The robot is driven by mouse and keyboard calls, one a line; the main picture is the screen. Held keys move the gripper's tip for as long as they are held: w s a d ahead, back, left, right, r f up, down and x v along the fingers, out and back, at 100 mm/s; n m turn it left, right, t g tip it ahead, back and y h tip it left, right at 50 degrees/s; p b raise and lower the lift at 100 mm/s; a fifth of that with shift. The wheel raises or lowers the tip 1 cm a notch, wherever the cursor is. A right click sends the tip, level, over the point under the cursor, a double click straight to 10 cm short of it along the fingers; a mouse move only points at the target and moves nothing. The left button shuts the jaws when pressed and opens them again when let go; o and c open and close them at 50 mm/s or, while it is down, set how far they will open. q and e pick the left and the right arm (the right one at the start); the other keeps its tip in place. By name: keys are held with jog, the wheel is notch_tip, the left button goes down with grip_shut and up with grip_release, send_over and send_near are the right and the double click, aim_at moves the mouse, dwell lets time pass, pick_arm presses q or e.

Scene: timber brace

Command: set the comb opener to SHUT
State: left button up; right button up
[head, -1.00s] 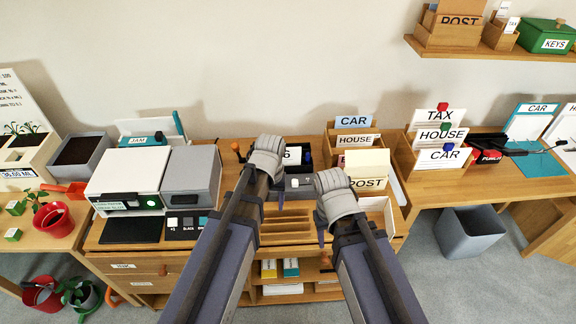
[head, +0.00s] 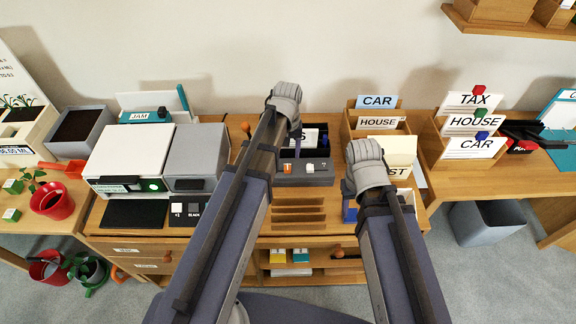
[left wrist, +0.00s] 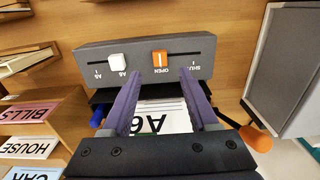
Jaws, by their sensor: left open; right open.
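The comb opener is a dark grey box (head: 305,177) in the head view, below and beyond my left gripper. In the left wrist view its front panel (left wrist: 100,52) appears upside down. Its orange knob (left wrist: 160,59) is beside the OPEN label, apart from the SHUT label at the slot's right end. A white knob (left wrist: 118,60) is by A5. My left gripper (left wrist: 161,82) is open, its two fingers pointing at the panel with the orange knob between their lines; contact is not visible. My right gripper (head: 351,207) is open, right of the opener, its fingertips partly hidden.
A card reading A6 (left wrist: 160,118) lies behind the panel. An orange-handled lever (left wrist: 256,138) is beside the opener. A grey and white machine (head: 130,155) stands left. Card boxes (head: 378,122) stand right. A slotted wooden rack (head: 298,215) lies in front.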

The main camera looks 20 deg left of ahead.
aim_at(287, 167)
pick_arm(q)
notch_tip(287, 167, down, 7)
jog(key=b, duration=0.6)
jog(key=shift+r, duration=0.2)
grip_shut()
dwell(1.0)
